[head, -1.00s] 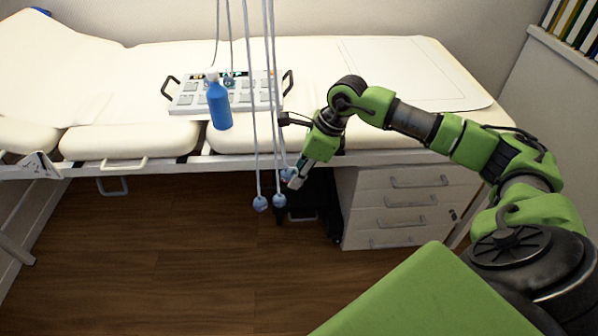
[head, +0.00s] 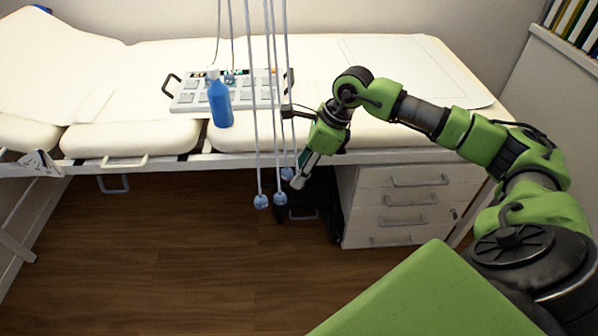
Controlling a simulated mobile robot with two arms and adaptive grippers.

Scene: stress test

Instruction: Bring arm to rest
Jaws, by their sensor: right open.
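My right arm comes in from the right, green and dark grey, bent over the front edge of the bed (head: 460,95). Its gripper (head: 298,183) points down in front of the bed, beside the hanging cables. It is small in the picture and holds nothing that I can see. The left gripper is not in view.
Several grey cables with blue ends (head: 261,201) hang close left of the gripper. A blue bottle (head: 220,104) stands by a panel with handles (head: 187,101) on the bed. A white drawer unit (head: 400,205) stands below. The wooden floor (head: 190,260) is clear at front left.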

